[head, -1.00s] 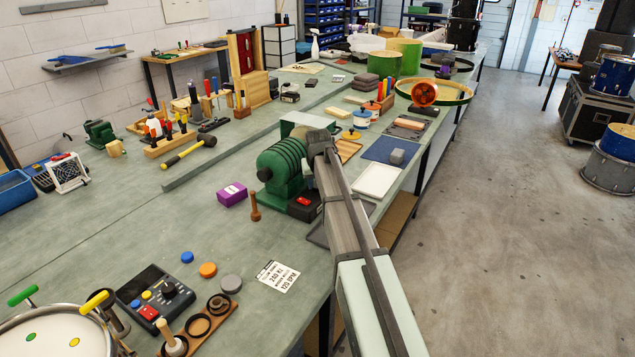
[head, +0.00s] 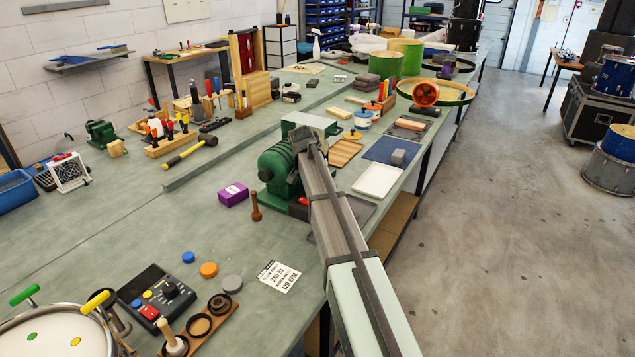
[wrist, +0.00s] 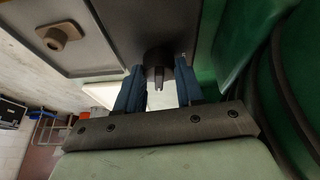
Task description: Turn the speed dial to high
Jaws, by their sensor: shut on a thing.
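The green motor-like machine (head: 277,168) stands mid-bench in the head view, and its green body (wrist: 240,60) fills the right of the wrist view. In the wrist view, a dark knob (wrist: 158,60), which looks like the speed dial, sticks out of a dark panel (wrist: 150,22). My gripper (wrist: 158,88) has its two blue fingers on either side of the knob, shut on it. The knob's pointer and any scale marks cannot be read. In the head view my arm hides the knob and the fingertips.
A black control box with a second dark dial (head: 169,290) sits at the front left. A purple box (head: 233,194) and a wooden peg (head: 256,207) stand left of the machine. A white tray (head: 376,180) lies to its right. The bench between the control box and machine is mostly clear.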

